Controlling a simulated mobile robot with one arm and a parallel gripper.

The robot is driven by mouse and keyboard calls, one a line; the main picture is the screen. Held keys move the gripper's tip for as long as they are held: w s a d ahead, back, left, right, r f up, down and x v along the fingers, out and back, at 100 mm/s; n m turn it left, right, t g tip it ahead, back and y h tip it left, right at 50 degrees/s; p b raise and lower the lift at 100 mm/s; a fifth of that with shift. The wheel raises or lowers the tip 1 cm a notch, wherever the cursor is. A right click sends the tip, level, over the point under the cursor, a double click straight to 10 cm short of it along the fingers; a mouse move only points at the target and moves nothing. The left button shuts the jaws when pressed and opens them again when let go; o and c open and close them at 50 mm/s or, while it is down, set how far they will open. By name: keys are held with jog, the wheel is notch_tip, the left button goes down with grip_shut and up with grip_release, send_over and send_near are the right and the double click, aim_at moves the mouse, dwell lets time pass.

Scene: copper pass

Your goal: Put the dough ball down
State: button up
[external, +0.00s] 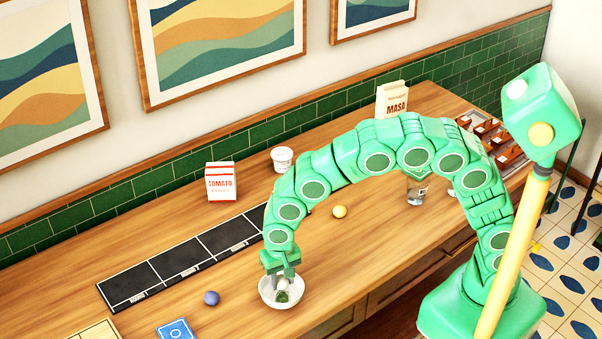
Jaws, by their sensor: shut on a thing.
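My gripper (281,275) points down over a small white bowl (264,295) near the counter's front edge. It is shut on a small pale ball (282,284), which looks like the dough ball. The ball is at the bowl's opening, just under the fingers. Something dark green (283,297) shows inside the bowl below the ball. I cannot tell whether the ball touches the bowl or the green thing. The fingers hide part of the ball.
A purple ball (211,298) and a yellow ball (340,211) lie on the counter. A black sectioned strip (173,262) runs behind the bowl. A tomato box (220,182), white tub (282,159) and masa bag (391,99) stand farther back. A blue card (176,330) lies front left.

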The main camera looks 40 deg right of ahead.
aim_at(281, 277)
jog(key=shift+f, duration=1.05)
jog(key=o, duration=1.1)
notch_tip(281, 277, up, 7)
jog(key=shift+f, duration=0.2)
jog(key=shift+r, duration=0.25)
